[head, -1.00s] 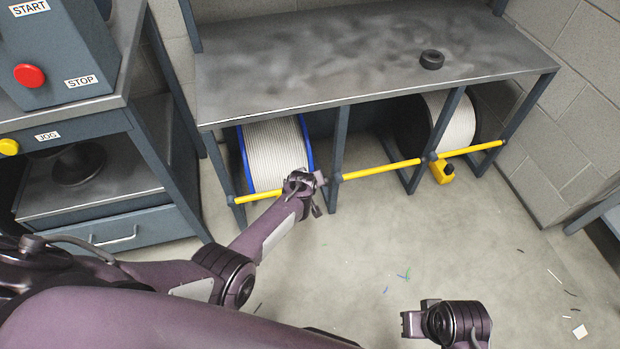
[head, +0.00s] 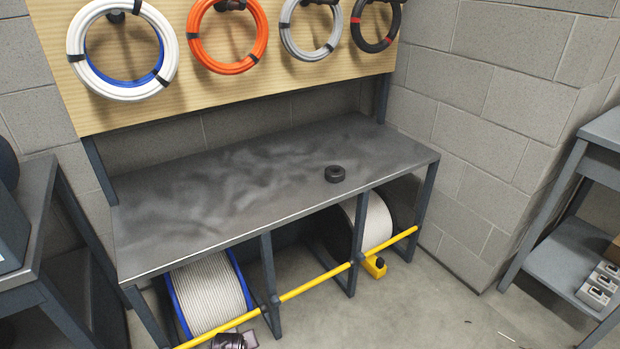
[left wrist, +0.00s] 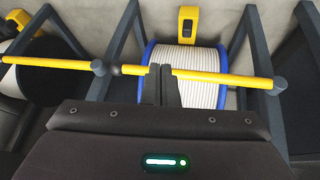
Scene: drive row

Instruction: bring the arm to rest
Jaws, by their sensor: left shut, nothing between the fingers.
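My left gripper shows in the left wrist view (left wrist: 161,84), shut with nothing between its fingers. Its fingertips stand in front of the yellow bar (left wrist: 222,76) and a blue-rimmed reel of white cable (left wrist: 197,60); whether they touch the bar cannot be told. In the head view only a small dark part of my left arm's end (head: 235,340) shows at the bottom edge, by the blue-rimmed reel (head: 208,295). Its fingers cannot be made out there. My right gripper is in neither view.
Cable coils hang on a wooden board (head: 180,93). Open floor (head: 440,300) lies at front right.

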